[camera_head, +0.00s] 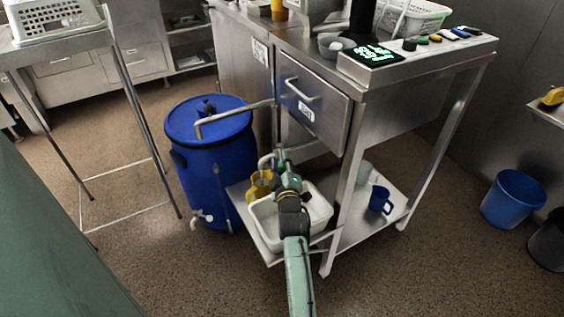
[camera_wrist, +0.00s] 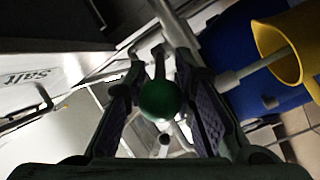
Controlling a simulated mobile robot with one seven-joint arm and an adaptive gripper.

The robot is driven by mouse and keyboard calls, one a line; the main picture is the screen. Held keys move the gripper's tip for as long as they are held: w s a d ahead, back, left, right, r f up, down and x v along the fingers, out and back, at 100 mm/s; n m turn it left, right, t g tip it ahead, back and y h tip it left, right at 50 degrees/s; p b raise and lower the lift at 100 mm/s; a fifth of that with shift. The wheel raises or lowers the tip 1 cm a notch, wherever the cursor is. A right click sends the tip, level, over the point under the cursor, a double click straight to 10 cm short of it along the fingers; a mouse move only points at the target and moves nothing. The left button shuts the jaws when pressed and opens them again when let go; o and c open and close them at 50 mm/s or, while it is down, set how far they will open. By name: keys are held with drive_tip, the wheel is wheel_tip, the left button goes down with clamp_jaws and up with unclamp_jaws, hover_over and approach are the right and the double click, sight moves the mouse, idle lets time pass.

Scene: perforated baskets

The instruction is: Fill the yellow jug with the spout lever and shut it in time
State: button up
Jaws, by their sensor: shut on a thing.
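The yellow jug (camera_head: 256,188) is on the low shelf beside the white basin, partly hidden by the spout and my arm. It also shows at the right of the wrist view (camera_wrist: 284,62), where the grey spout pipe (camera_wrist: 252,70) ends over its mouth. The liquid level inside cannot be seen. My gripper (camera_head: 281,163) is above the basin, to the right of the jug. In the wrist view its fingers (camera_wrist: 163,92) are shut around a round green knob (camera_wrist: 159,98), which looks like the lever's end.
The white basin (camera_head: 318,207) is under my arm, and a blue mug (camera_head: 379,200) is on the lower shelf. A drawer (camera_head: 312,105) overhangs the spout. Open floor lies in front.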

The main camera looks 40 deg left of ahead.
clamp_jaws()
drive_tip(key=shift+f, duration=0.15)
drive_tip(key=n+g+y+b, duration=0.1)
drive_tip(key=g+b, duration=0.1)
drive_tip(key=b, duration=0.5)
drive_tip(key=w+d+n+g+y+b, duration=0.1)
drive_tip(key=n+g+b, duration=0.1)
drive_tip(key=b, duration=0.5)
drive_tip(key=w+n+g+y+b, duration=0.1)
drive_tip(key=g+b, duration=0.1)
drive_tip(key=b, duration=0.5)
drive_tip(key=shift+w+d+n+y, duration=0.25)
drive_tip(key=shift+d+n+y, duration=0.05)
drive_tip(key=shift+d+y, duration=0.1)
